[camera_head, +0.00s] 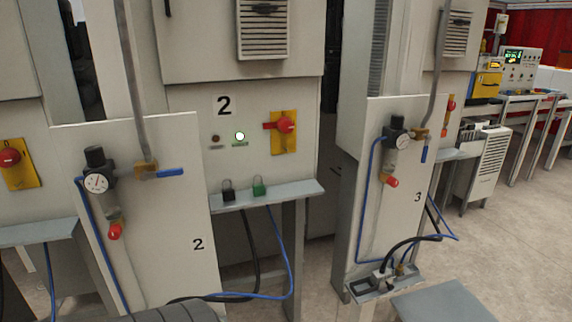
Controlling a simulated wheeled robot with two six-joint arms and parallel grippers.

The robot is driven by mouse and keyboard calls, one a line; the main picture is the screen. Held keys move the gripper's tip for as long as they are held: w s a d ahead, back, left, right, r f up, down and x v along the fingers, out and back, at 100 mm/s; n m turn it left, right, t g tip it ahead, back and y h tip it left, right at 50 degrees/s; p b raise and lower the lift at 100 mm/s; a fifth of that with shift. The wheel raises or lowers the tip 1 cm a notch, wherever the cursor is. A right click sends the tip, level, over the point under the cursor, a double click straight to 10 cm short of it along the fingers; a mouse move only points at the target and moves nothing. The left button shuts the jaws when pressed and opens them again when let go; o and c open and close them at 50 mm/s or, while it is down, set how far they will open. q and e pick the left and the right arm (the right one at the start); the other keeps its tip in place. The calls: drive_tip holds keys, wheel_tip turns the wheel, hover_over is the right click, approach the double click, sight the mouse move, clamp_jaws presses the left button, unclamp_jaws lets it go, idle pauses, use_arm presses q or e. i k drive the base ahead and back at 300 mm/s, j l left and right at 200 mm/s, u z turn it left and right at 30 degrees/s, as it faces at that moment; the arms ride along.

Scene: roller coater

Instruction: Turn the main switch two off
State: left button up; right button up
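The main switch two (284,125) is a red rotary knob on a yellow plate. It sits on the cabinet panel marked 2 in the middle of the head view. Its red handle points sideways, to the left. A lit green-white lamp (239,136) and a dark reddish lamp (216,138) are to the left of the switch. Neither of my grippers shows in the head view.
A grey panel with a gauge (97,183) and blue valve handle (170,172) stands in front at left. Another panel (410,215), marked 3, stands at right.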

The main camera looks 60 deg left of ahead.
sight(284, 124)
drive_tip(key=u, duration=1.6)
